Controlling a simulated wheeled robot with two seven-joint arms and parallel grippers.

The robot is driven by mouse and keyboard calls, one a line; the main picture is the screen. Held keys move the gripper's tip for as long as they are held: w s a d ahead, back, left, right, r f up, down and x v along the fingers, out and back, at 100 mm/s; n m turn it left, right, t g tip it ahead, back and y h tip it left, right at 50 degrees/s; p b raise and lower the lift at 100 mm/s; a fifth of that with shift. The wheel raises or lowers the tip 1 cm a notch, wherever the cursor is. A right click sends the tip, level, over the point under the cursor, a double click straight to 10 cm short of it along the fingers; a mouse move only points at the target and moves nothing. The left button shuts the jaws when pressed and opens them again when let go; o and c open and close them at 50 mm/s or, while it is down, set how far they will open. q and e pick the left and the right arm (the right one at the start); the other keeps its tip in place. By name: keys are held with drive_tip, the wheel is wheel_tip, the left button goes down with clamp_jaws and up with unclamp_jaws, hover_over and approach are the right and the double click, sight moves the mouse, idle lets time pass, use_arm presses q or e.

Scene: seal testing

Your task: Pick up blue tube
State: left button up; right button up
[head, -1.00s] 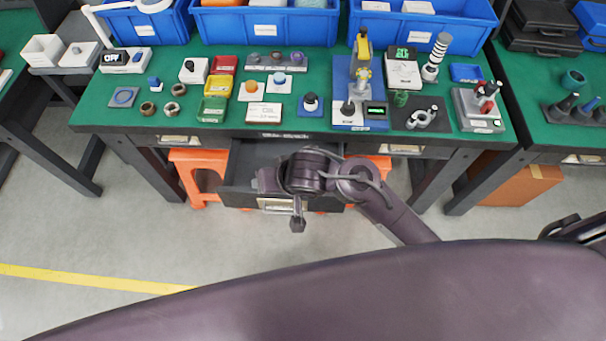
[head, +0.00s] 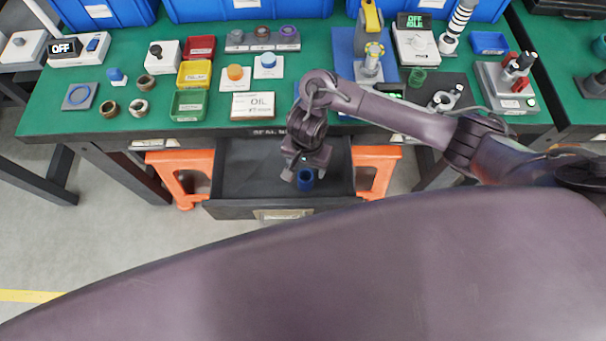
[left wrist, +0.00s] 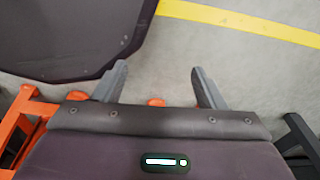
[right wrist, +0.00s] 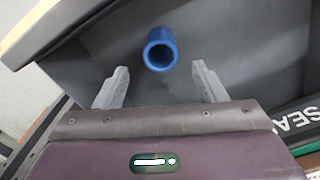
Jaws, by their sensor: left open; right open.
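A blue tube (head: 305,179) stands in the open drawer (head: 245,170) below the workbench. In the right wrist view the blue tube (right wrist: 160,50) shows its round open end and lies just beyond the fingertips, between their lines. My right gripper (head: 305,170) is over the drawer, open and empty, with its fingers (right wrist: 160,80) spread on either side of the tube's line and apart from it. My left gripper (left wrist: 160,82) is open and empty above the floor; it does not show in the head view.
The green-topped workbench (head: 50,125) above the drawer carries several small trays, fixtures and blocks. An orange stool (head: 180,165) stands below the bench on either side of the drawer. Blue bins (head: 245,10) line the back. The drawer around the tube is mostly clear.

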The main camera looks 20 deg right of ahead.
sight(305, 176)
drive_tip(key=f, duration=0.1)
drive_tip(key=f+b, duration=0.1)
drive_tip(key=f, duration=0.1)
drive_tip(key=shift+s+a+f, duration=0.1)
drive_tip(key=shift+s+f, duration=0.1)
drive_tip(key=shift+f, duration=0.05)
wheel_tip(305, 176, down, 2)
drive_tip(key=shift+w+f+b, duration=0.15)
drive_tip(key=shift+b, duration=0.4)
drive_tip(key=shift+f, duration=0.3)
drive_tip(key=c, duration=1)
use_arm(q)
drive_tip(key=shift+g, duration=0.3)
drive_tip(key=s+f, duration=0.1)
drive_tip(key=s, duration=0.1)
drive_tip(key=s+f, duration=0.2)
use_arm(e)
drive_tip(key=shift+c, duration=0.2)
use_arm(q)
drive_tip(key=shift+w, duration=0.1)
use_arm(e)
drive_tip(key=shift+r, duration=0.1)
